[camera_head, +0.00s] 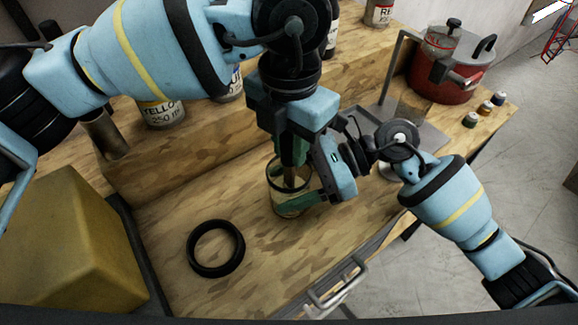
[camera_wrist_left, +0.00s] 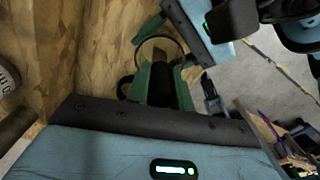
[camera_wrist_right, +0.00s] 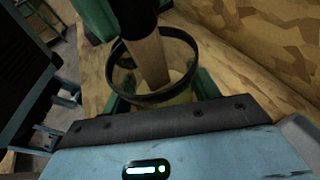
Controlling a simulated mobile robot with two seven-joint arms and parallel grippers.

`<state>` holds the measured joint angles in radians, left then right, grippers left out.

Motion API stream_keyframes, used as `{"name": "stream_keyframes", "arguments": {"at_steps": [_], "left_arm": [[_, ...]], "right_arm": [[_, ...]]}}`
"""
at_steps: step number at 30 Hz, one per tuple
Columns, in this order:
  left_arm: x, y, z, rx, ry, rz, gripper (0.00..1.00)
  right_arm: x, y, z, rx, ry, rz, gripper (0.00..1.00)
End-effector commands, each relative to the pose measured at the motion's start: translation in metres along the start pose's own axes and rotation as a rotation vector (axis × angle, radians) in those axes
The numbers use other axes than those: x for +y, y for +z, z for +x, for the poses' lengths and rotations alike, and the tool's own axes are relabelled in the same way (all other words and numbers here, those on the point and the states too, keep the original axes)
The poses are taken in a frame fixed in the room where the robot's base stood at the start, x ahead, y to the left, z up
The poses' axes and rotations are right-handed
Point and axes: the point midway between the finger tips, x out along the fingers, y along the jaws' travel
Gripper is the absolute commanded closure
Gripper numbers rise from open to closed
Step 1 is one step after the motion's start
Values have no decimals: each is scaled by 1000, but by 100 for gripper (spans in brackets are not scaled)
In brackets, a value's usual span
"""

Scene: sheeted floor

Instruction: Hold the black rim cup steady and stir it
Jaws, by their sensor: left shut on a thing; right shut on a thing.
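The black rim cup (camera_head: 273,200) is clear and stands on the wooden bench in the head view. Its black rim (camera_wrist_right: 190,38) shows well in the right wrist view. My right gripper (camera_head: 291,201) is shut on the cup, its green fingers on either side of the wall. My left gripper (camera_head: 291,158) points down from above, shut on a wooden stick (camera_wrist_right: 149,58) with a dark upper part. The stick's lower end is inside the cup, slightly tilted. The left wrist view shows the cup (camera_wrist_left: 141,50) beyond the left fingers, which partly hide it.
A black ring (camera_head: 216,270) lies on the bench front. A yellow block (camera_head: 75,245) stands at the left. Paint cans (camera_head: 161,113) stand on the raised step behind. A red pot (camera_head: 440,82), a grey tray (camera_head: 428,140) and small bottles (camera_head: 484,108) are at the right.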

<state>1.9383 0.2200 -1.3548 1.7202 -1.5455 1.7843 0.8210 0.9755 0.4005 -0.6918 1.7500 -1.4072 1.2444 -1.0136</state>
Motion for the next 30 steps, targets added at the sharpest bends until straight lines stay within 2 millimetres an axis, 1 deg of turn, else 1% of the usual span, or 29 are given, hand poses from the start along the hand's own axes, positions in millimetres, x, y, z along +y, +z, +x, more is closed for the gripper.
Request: {"name": "stream_keyframes", "arguments": {"at_steps": [5,8,30], "left_arm": [[0,0,-1,-1,0,0,98],[0,0,-6,-2,1,0,98],[0,0,-57,-2,1,0,98]], "right_arm": [[0,0,0,-1,0,0,69],[0,0,0,-1,0,0,69],[0,0,0,-1,0,0,69]]}}
